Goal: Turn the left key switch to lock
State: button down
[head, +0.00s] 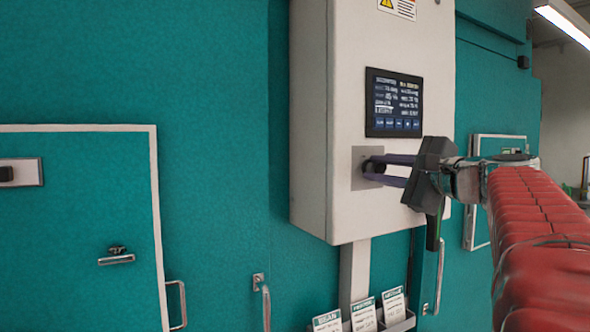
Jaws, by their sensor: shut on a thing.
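A key switch (378,167) sits on a square grey plate (358,181) on the front of a white control box, below its screen. My gripper (373,172) reaches in from the right, and its two dark purple fingers are shut on the dark knob or key of the switch. The fingers partly hide the switch, so its turned position cannot be read. No second key switch shows clearly on the box.
The white control box (325,120) has a dark display screen (394,103). Below it, labelled cards (363,315) stand in a holder. Teal chamber walls, a left door (75,215) with a lever handle (117,257), and pull handles surround it.

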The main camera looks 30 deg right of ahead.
jog(key=shift+f, duration=0.15)
jog(key=n, duration=0.5)
jog(key=shift+f+n, duration=0.15)
jog(key=shift+n, duration=0.25)
jog(key=n, duration=0.5)
jog(key=shift+f+n, duration=0.15)
jog(key=shift+n, duration=0.25)
jog(key=c, duration=1.5)
grip_release()
jog(key=shift+r, duration=0.2)
